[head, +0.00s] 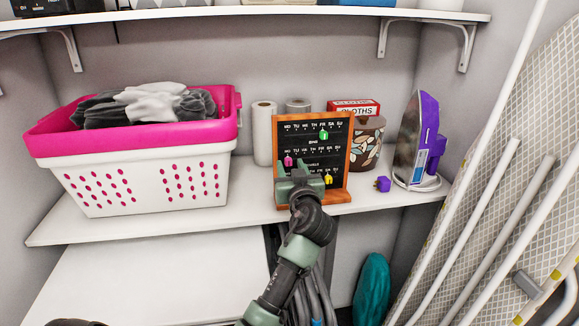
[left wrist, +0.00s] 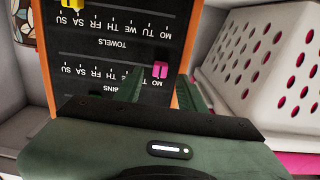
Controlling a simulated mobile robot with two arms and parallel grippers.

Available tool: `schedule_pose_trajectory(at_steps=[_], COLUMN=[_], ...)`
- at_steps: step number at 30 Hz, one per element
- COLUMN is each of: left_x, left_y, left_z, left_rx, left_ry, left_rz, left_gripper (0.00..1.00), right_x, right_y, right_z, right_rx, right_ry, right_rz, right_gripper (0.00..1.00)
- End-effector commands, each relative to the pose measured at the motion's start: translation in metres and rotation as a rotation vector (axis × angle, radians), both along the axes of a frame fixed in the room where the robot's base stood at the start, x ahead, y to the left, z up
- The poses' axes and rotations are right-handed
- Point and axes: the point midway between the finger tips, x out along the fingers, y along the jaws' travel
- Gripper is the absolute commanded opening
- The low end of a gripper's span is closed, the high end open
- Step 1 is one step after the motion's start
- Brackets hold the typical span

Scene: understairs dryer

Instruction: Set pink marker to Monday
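The black calendar board (head: 340,135) in an orange wooden frame stands on the shelf, with rows of weekday letters. The pink marker (head: 288,160) hangs at the left end of the middle row, at or close to MO. My left gripper (head: 299,170) is in front of the board's lower left, just below and right of the pink marker. In the left wrist view, upside down, the gripper (left wrist: 163,92) is open, with the pink marker (left wrist: 160,69) showing between its fingertips. Contact cannot be told.
A green marker (head: 323,134) is on the top row and a yellow marker (head: 328,179) on the bottom row. A pink-and-white laundry basket (head: 145,185) stands left. Paper rolls (head: 264,133), a patterned canister (head: 367,145) and an iron (head: 412,140) stand behind and right.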

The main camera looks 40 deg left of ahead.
Motion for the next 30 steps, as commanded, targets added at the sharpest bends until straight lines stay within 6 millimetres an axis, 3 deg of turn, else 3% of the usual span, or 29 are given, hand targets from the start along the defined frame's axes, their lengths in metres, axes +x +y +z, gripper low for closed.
schedule_pose_trajectory(at_steps=[6,12,30], left_x=[-0.025,-0.038,-0.040], left_y=[-0.030,-0.044,-0.045], left_z=[-0.003,-0.002,0.000], left_rx=[-0.004,-0.003,-0.001], left_ry=[-0.002,0.000,0.001], left_rz=[0.000,0.001,0.002], left_gripper=[0.40,0.40,0.40], right_x=[0.000,0.000,0.000], right_y=[-0.001,-0.002,-0.002], right_z=[-0.012,-0.016,-0.015], right_rx=[-0.001,-0.002,-0.002], right_ry=[0.000,0.001,0.000], right_rz=[0.000,0.001,0.001], right_gripper=[0.36,0.36,0.36])
